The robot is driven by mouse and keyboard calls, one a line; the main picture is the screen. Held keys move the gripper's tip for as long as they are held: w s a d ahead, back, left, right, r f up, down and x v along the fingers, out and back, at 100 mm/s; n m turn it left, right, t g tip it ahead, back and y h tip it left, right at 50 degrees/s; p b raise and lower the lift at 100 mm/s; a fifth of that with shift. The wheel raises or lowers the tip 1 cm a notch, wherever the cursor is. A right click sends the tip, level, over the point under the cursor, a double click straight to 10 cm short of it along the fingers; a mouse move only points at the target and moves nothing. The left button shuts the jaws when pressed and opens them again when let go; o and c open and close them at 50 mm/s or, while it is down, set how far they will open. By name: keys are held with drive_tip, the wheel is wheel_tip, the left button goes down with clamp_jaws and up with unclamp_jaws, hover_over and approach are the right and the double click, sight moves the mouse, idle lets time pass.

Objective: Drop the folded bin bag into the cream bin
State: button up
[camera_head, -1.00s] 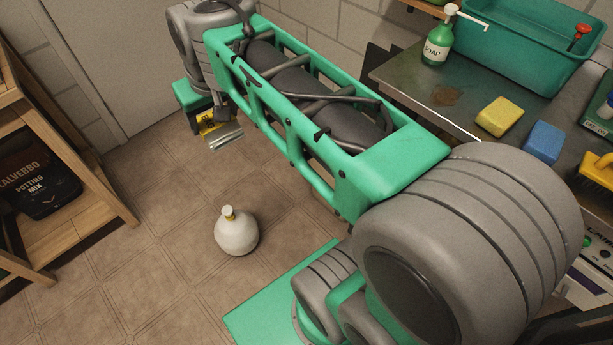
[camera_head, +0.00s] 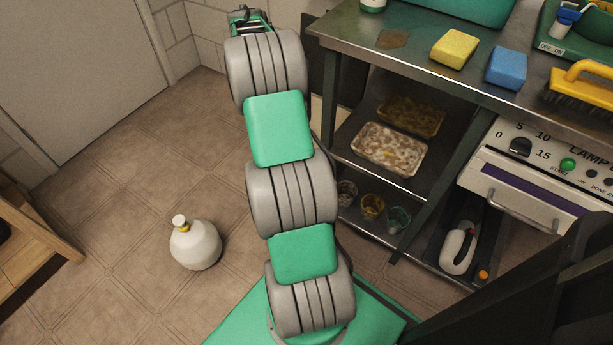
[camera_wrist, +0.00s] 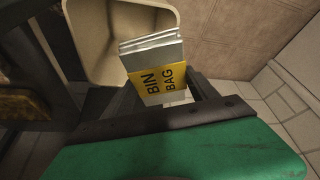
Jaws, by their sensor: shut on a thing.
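The folded bin bag (camera_wrist: 158,72), grey with a yellow "BIN BAG" band, is in the wrist view. My gripper (camera_wrist: 160,90) is shut on it, with one dark finger on either side. The cream bin (camera_wrist: 88,42) is beyond the bag at the upper left of the wrist view, its open mouth facing the camera. The bag overlaps the right part of the bin's mouth in this view; its height above the rim is hard to tell.
A metal bench (camera_head: 345,35) with a lower shelf stands right of my arm, holding a yellow sponge (camera_head: 455,48), a blue sponge (camera_head: 506,67) and a brush (camera_head: 585,85). A white bottle (camera_head: 195,245) stands on the floor at left. The floor around it is clear.

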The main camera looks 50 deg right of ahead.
drive_tip(key=s+d+f+m+b, duration=0.1)
drive_tip(key=s+d+f+b, duration=0.2)
drive_tip(key=d+f, duration=0.3)
drive_tip(key=s+d+f+m+g+b, duration=0.1)
drive_tip(key=d+f, duration=0.5)
drive_tip(key=f, duration=0.6)
drive_tip(key=s+m+b, duration=0.1)
drive_tip(key=s+b, duration=0.1)
drive_tip(key=shift+s+f+h, duration=0.2)
drive_tip(key=shift+s+h, duration=0.2)
drive_tip(key=o, duration=1.5)
drive_tip(key=shift+o, duration=0.2)
drive_tip(key=shift+r, duration=0.1)
drive_tip(key=p+v, duration=0.3)
drive_tip(key=v, duration=0.4)
drive_tip(key=shift+r, duration=0.35)
drive_tip(key=shift+a, duration=0.15)
